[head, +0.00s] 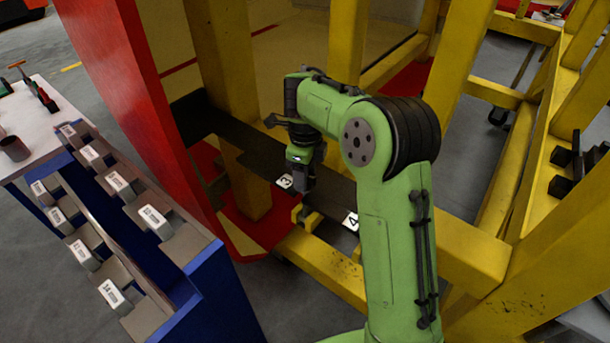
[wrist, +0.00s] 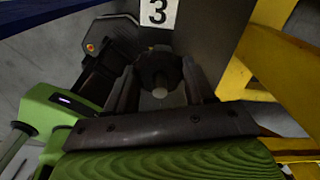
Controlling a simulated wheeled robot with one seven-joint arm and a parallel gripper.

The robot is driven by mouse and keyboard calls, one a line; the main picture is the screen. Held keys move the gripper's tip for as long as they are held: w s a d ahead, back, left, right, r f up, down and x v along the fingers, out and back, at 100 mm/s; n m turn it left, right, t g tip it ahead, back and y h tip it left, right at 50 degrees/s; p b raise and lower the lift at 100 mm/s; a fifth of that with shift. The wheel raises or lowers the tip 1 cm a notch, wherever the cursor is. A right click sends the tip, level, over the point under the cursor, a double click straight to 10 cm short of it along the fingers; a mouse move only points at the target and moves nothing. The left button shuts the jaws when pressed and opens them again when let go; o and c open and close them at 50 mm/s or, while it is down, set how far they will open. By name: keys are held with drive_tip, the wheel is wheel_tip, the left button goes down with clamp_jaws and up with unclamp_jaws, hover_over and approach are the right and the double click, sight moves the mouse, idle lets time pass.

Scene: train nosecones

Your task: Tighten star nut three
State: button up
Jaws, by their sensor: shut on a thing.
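Star nut three (wrist: 158,68) is a dark round knob with a pale bolt end at its middle, in the wrist view just below the white "3" label (wrist: 158,12). My gripper (wrist: 160,90) is shut on it, with one dark finger on each side. In the head view my gripper (head: 305,178) points down at the dark plate, beside the "3" label (head: 284,181). The nut is hidden there behind my gripper. How tight the nut sits cannot be told.
A dark plate (head: 245,133) runs between yellow frame beams, with a "4" label (head: 350,221) nearer me. A yellow post (head: 225,70) and a red panel (head: 125,80) stand to the left. A blue rack (head: 215,290) with labelled grey blocks is at the lower left.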

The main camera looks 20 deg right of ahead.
drive_tip(key=shift+m, duration=0.6)
drive_tip(key=shift+b, duration=0.3)
drive_tip(key=o, duration=1.1)
drive_tip(key=shift+c, duration=0.2)
wheel_tip(320, 180, up, 16)
drive_tip(key=p, duration=0.6)
drive_tip(key=shift+f, duration=0.15)
